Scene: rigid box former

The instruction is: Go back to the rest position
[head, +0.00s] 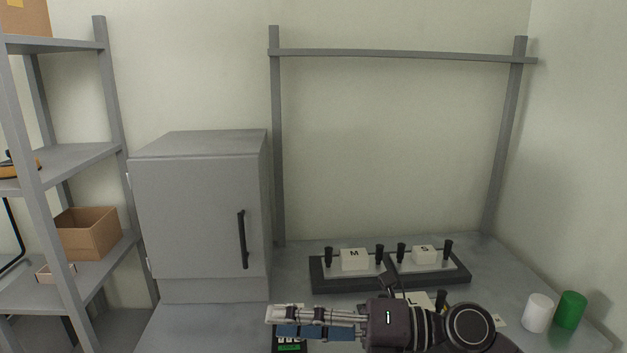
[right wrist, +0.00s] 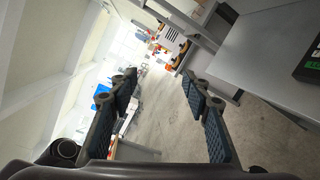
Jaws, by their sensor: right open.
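My right gripper (head: 300,322) reaches in from the lower right of the head view and points left, above the front of the grey table. It also shows in the right wrist view (right wrist: 165,88), where its two dark fingers stand wide apart with nothing between them. Past the fingers I see bare floor and distant shelving. My left gripper is in neither view.
A grey cabinet (head: 195,210) with a black handle stands left on the table. Box formers marked M (head: 354,259) and S (head: 424,254) sit behind my right arm. White (head: 537,313) and green (head: 570,310) cylinders stand at the right. Shelving (head: 78,160) holds a cardboard box (head: 90,233).

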